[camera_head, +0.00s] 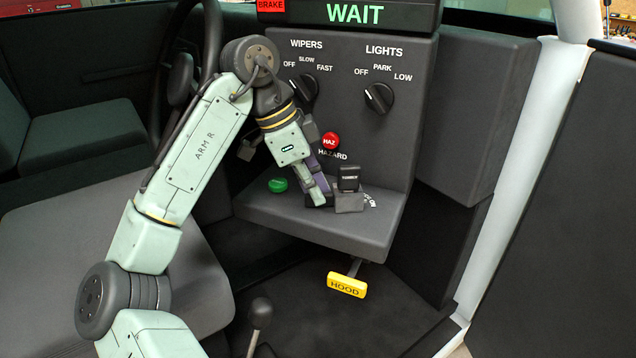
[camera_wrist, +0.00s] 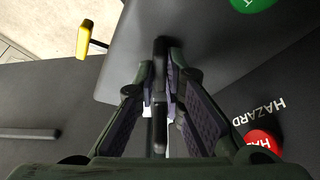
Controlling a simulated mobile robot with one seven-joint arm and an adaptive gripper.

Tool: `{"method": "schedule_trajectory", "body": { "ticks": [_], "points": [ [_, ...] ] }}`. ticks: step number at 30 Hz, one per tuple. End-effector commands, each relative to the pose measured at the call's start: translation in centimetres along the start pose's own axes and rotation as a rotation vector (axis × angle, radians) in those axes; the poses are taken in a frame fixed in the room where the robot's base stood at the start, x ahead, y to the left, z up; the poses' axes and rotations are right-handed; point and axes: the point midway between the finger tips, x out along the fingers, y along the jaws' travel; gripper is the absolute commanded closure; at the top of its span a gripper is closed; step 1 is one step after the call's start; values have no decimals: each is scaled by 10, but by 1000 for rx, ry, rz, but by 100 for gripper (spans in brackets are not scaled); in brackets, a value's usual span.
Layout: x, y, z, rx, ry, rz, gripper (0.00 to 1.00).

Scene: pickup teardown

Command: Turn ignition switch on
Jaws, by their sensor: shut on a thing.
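The ignition switch shows in the head view as a small black upright part (camera_head: 348,177) over a grey block, with the white letters "ON" to its right on the console ledge. My gripper (camera_head: 324,196) reaches down to it from the left. In the wrist view my gripper (camera_wrist: 161,92) has its two padded fingers closed on a narrow black handle (camera_wrist: 160,55), which I take to be the switch. The fingers hide much of the handle and its markings, so I cannot tell its exact turned position.
A green button (camera_head: 277,185) sits left on the ledge. The red hazard button (camera_head: 330,140) is on the panel above. Wiper (camera_head: 304,87) and light knobs (camera_head: 379,97) are higher up. A yellow hood handle (camera_head: 347,285) hangs below. The display (camera_head: 355,14) reads WAIT, beside BRAKE.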

Motion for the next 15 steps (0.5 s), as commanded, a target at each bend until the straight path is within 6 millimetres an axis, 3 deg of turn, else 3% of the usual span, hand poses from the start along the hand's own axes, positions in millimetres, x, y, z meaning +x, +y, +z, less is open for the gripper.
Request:
{"method": "schedule_trajectory", "body": {
  "ticks": [6, 7, 15],
  "points": [
    [0, -1, -1, 6, 3, -3, 100],
    [0, -1, -1, 6, 4, -3, 89],
    [0, 0, -1, 4, 2, -2, 71]
  ]
}}
